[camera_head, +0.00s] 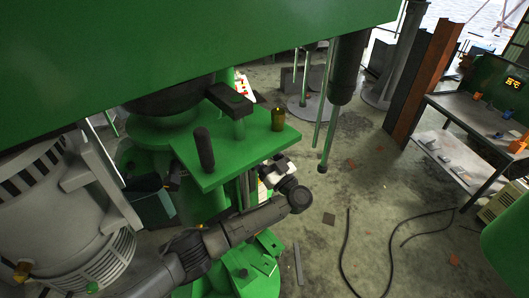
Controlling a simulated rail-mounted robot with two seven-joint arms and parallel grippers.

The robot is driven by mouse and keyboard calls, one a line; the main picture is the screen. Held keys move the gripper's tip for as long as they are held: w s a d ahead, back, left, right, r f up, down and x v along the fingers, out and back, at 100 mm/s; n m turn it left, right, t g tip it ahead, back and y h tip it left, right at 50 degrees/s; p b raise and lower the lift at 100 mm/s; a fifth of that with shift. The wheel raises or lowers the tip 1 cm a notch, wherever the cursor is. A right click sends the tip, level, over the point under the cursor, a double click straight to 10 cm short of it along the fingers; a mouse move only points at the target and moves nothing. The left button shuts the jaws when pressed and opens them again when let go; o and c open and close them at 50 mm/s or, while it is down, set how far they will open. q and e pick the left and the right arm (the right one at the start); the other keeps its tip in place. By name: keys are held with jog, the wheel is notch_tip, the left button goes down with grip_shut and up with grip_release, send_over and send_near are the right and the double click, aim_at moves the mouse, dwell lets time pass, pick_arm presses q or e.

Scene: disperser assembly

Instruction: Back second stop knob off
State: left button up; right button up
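A green plate (222,165) juts out from the machine. A black upright handle (204,148), a black bar-shaped knob (230,98) on a stem and a small brass-coloured part (278,119) stand on it. I cannot tell which of these, if any, is the back second stop knob. My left arm comes in from the lower left, and its gripper (268,172) is at the plate's right front edge, low beside the rod (244,190) under the plate. Its fingertips are too small and partly hidden, so I cannot see whether they hold anything. My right gripper is out of view.
A large green beam (200,45) crosses the top. A grey motor (65,210) fills the left. A dark vertical shaft (346,70) hangs right of the plate. A workbench (480,125) stands at far right. A black cable (392,262) lies on otherwise mostly open floor.

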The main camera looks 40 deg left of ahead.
pick_arm(q)
jog(key=shift+a, duration=0.15)
jog(key=shift+c, duration=0.4)
jog(key=c, duration=0.8)
jog(key=shift+c, duration=0.2)
jog(key=shift+n+g, duration=0.4)
jog(key=shift+n, duration=0.1)
jog(key=shift+w+f+n+g+b, duration=0.15)
jog(key=shift+n+g+b, duration=0.3)
jog(key=shift+n, duration=0.25)
jog(key=n+g+b, duration=0.1)
jog(key=n+b, duration=0.1)
jog(key=n+g+b, duration=0.1)
jog(key=n+b, duration=0.1)
jog(key=shift+y, duration=0.3)
jog(key=n+g+b, duration=0.1)
jog(key=n+b, duration=0.1)
jog(key=shift+n, duration=0.3)
jog(key=shift+r+n+g+b, duration=0.25)
jog(key=shift+n+g+b, duration=0.1)
jog(key=shift+n+b, duration=0.3)
